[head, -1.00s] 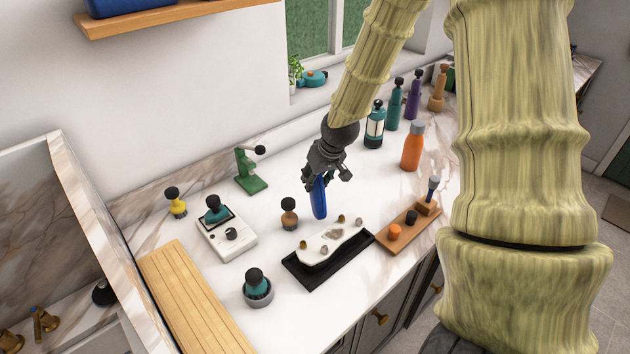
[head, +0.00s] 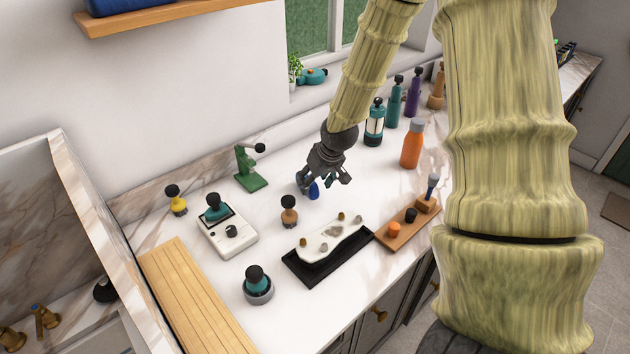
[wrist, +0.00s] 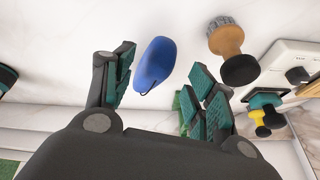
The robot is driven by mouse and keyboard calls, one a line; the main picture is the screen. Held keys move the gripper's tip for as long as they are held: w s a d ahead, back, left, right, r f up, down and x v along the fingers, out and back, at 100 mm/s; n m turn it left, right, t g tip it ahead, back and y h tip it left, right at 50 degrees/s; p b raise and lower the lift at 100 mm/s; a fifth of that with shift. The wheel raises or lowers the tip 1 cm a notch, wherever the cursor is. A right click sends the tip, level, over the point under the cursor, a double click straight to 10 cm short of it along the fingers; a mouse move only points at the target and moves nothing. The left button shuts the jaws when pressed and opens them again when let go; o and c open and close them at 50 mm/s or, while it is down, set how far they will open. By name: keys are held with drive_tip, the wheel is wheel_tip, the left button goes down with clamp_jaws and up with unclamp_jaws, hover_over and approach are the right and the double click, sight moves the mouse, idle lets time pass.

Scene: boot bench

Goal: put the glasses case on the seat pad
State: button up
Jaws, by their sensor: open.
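The blue glasses case (head: 314,191) is on the white counter just below my gripper, partly hidden by the fingers in the head view. In the wrist view the case (wrist: 154,64) is a smooth blue oval, lying between and beyond the fingertips, with a thin dark line at its lower edge. My gripper (head: 325,182) is open, and its two fingers with green pads stand wide apart in the wrist view (wrist: 165,78). No grip on the case shows. I cannot make out a seat pad in either view.
A brown-knobbed stamp (head: 289,211) stands close to the case, and a black tray (head: 318,277) with a pale slab lies in front. A green stand (head: 250,170), a white scale-like box (head: 226,238) and several bottles, one orange (head: 412,146), stand around.

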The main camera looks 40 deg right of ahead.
drive_tip(key=shift+r, duration=0.15)
drive_tip(key=shift+s+r, duration=0.15)
drive_tip(key=shift+r, duration=0.3)
drive_tip(key=b+v, duration=0.2)
drive_tip(key=v, duration=0.9)
drive_tip(key=shift+b, duration=0.3)
drive_tip(key=shift+a, duration=0.15)
